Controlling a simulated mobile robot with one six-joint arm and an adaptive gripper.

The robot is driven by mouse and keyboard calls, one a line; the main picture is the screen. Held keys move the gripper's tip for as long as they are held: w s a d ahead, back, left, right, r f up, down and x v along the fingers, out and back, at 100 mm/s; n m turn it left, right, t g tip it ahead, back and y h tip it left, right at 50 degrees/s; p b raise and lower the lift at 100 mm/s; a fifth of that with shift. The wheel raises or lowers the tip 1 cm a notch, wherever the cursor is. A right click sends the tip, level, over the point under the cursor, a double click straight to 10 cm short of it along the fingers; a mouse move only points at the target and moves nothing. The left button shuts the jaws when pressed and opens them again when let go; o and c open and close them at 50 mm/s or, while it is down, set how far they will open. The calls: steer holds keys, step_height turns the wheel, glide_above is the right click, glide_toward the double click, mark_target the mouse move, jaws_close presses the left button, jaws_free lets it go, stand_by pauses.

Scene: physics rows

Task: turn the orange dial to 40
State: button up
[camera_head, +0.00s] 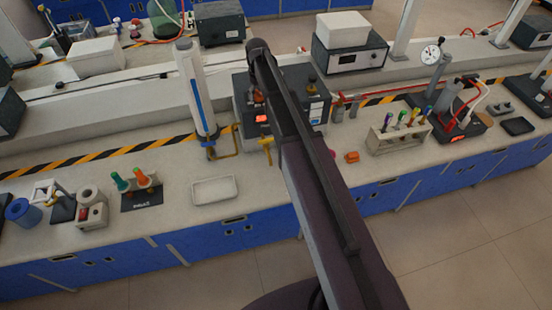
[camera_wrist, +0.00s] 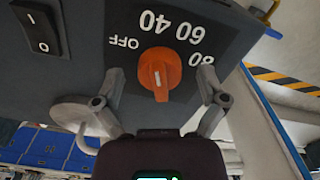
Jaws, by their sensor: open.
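The orange dial (camera_wrist: 160,72) is on the dark front panel (camera_wrist: 85,65) of a box in the wrist view. The markings OFF, 40, 60 and 80 are spread around its upper side. A short white line on the dial lies near its middle, on the part toward my gripper; I cannot tell which marking it indicates. My gripper (camera_wrist: 161,78) is open, with one finger on each side of the dial and a visible gap to it on both sides. In the head view my arm covers part of the dark box (camera_head: 243,100), and the dial cannot be made out.
A black rocker switch (camera_wrist: 38,30) is on the panel's left in the wrist view. In the head view a white cylinder column (camera_head: 192,90) stands left of the box. A white tray (camera_head: 214,190) and a tube rack (camera_head: 398,135) are on the bench.

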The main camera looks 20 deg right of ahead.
mark_target(259, 93)
steer(key=m, duration=0.8)
steer(key=shift+a, duration=0.15)
step_height(259, 93, up, 14)
steer(key=p, duration=1.4)
steer(key=s+f+n+b, duration=0.3)
steer(key=s+f+b, duration=2.4)
steer(key=s, duration=0.1)
steer(key=shift+n, duration=0.4)
stand_by(0.5)
steer(key=shift+s, duration=0.4)
stand_by(0.9)
